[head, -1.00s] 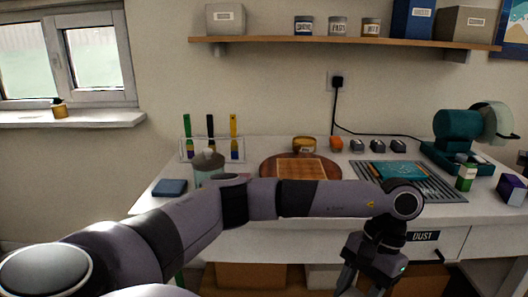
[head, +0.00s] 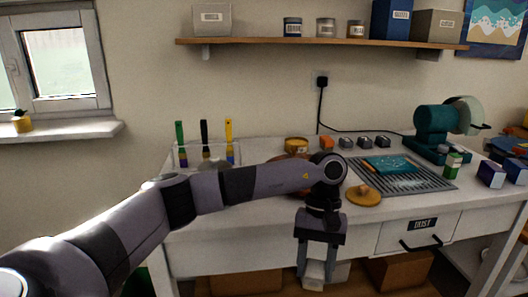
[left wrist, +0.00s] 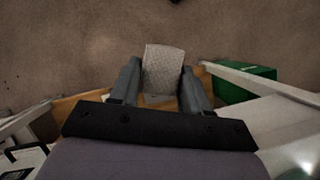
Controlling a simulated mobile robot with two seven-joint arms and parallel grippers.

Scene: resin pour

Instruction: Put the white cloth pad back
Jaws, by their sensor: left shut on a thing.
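The white cloth pad (left wrist: 164,68) is between the fingers of my left gripper (left wrist: 155,95) in the left wrist view. It looks pale and finely textured. In the head view my left gripper (head: 318,272) hangs pointing down in front of the bench's front edge, below the bench top. It is shut on the pad, whose pale lower part (head: 314,283) shows between the fingertips. My right gripper is in neither view.
The white bench (head: 400,208) holds a grooved grey mat (head: 435,183) with a teal piece (head: 388,164), a round yellow-tan piece (head: 363,195) and a teal machine (head: 436,119). My left arm hides part of the bench's left side. Cardboard boxes (head: 395,272) stand beneath.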

